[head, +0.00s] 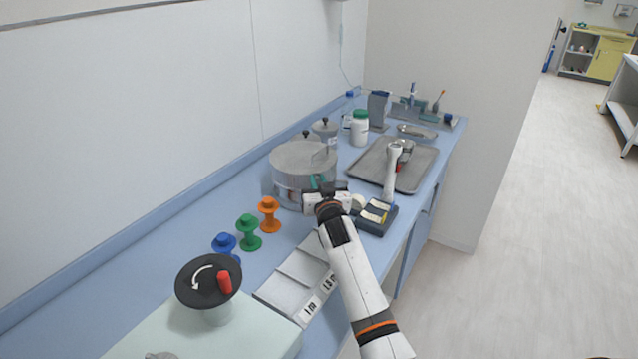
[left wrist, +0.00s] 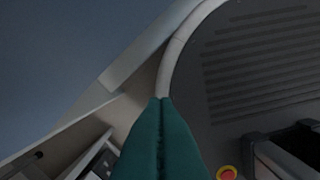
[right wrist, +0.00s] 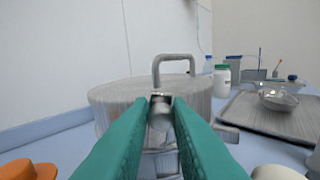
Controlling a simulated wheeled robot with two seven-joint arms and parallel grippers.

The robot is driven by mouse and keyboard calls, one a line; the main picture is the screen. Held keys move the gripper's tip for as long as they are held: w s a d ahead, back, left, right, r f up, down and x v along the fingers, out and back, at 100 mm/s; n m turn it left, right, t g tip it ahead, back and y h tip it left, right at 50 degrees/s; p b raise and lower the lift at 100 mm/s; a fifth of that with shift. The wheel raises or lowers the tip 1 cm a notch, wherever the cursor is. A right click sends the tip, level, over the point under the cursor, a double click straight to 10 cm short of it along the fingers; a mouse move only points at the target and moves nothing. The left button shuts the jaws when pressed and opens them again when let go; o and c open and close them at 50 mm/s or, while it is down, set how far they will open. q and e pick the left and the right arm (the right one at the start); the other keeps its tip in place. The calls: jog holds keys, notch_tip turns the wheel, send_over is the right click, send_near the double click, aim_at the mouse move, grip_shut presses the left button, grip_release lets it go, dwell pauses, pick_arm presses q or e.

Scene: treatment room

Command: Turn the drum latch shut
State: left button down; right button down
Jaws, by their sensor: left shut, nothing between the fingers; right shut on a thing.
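The drum (head: 290,178) is a grey metal cylinder with a lid, standing on the blue counter. In the right wrist view the drum (right wrist: 110,98) fills the middle, with an arched handle (right wrist: 172,60) on top. My right gripper (head: 320,184) is at the drum's near right side. Its teal fingers (right wrist: 160,100) are shut on the latch (right wrist: 160,114), a small metal piece at the drum's front; the fingers hide part of it. My left gripper (left wrist: 162,102) is shut and empty, away from the counter, and is not in the head view.
Orange (head: 269,214), green (head: 249,232) and blue (head: 224,243) spools stand left of my right arm. A black disc with a red knob (head: 224,282) is nearer. A dark holder (head: 377,222) and a metal tray (head: 420,175) lie right of the drum. A white jar (head: 359,130) stands behind.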

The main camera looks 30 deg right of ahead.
jog(key=n, duration=0.3)
jog(key=shift+a+b, duration=0.2)
jog(key=shift+b, duration=0.1)
jog(key=c, duration=1.4)
grip_release()
jog(key=shift+o, duration=0.2)
jog(key=v, duration=1.2)
jog(key=shift+b, duration=0.45)
jog(key=shift+f, duration=0.15)
